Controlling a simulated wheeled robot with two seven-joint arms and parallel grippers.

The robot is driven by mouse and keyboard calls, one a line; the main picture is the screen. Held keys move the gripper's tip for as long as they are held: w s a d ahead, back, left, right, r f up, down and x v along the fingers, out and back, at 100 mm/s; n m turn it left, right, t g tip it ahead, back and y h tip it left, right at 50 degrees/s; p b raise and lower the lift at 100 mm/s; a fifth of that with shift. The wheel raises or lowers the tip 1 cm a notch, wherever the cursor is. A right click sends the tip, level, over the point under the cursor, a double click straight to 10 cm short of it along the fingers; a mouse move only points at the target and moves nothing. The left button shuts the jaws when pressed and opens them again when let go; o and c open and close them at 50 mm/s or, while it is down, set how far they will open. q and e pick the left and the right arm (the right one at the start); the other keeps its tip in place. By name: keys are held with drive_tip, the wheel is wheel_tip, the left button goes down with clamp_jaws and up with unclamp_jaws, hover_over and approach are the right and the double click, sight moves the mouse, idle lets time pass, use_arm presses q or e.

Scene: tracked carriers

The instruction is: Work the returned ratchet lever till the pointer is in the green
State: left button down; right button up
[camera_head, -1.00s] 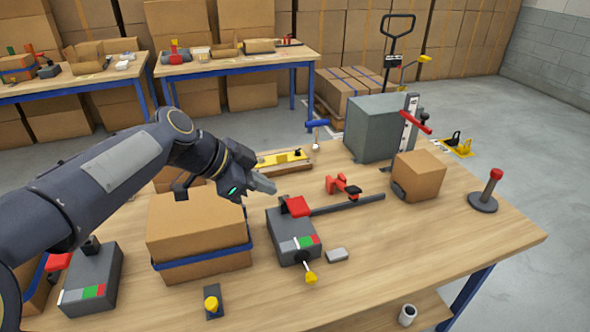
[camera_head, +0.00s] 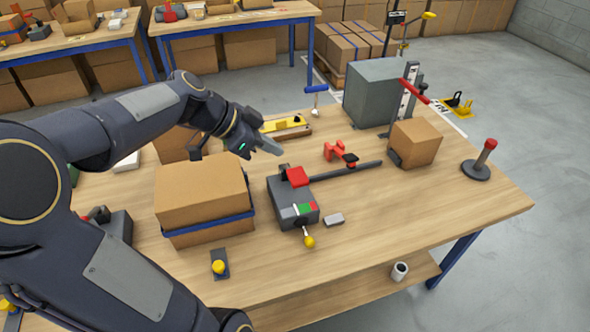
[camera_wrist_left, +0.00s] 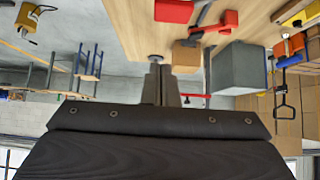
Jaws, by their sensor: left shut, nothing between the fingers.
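The grey ratchet box (camera_head: 290,212) stands mid-table, with a red part (camera_head: 298,177) on top, a yellow-knobbed lever (camera_head: 309,242) at its front and a dark bar (camera_head: 345,171) running right. Its gauge (camera_head: 305,209) has white, green and red fields; the pointer is too small to read. My left gripper (camera_head: 277,148) is shut and empty, above and behind the box, apart from it. In the left wrist view its fingers (camera_wrist_left: 158,85) are together, and a red part (camera_wrist_left: 173,11) shows beyond them. A second grey box (camera_head: 118,226) at the left is mostly hidden by my arm. My right gripper is not in view.
A blue-strapped carton (camera_head: 200,195) stands left of the ratchet box. A red clamp (camera_head: 335,151), small carton (camera_head: 415,143), grey block (camera_head: 375,95) and red-knobbed post (camera_head: 479,163) stand rightward. A yellow-knobbed piece (camera_head: 219,265) lies at the front. The front right tabletop is clear.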

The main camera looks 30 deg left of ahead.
use_arm(q)
drive_tip(key=p, duration=0.1)
hover_over(306, 178)
drive_tip(key=s+a, duration=0.2)
wheel_tip(306, 178, down, 5)
drive_tip(key=shift+d+f, duration=0.1)
drive_tip(key=shift+f, duration=0.05)
wheel_tip(306, 178, down, 3)
drive_tip(key=shift+r, duration=0.2)
drive_tip(key=shift+f, duration=0.75)
wheel_tip(306, 178, down, 8)
drive_tip(key=s+d+m+t+y+b, duration=0.2)
drive_tip(key=t+y+b, duration=0.1)
drive_tip(key=b, duration=1.5)
drive_tip(key=shift+s+d+b, duration=0.35)
drive_tip(key=shift+d+b, duration=0.05)
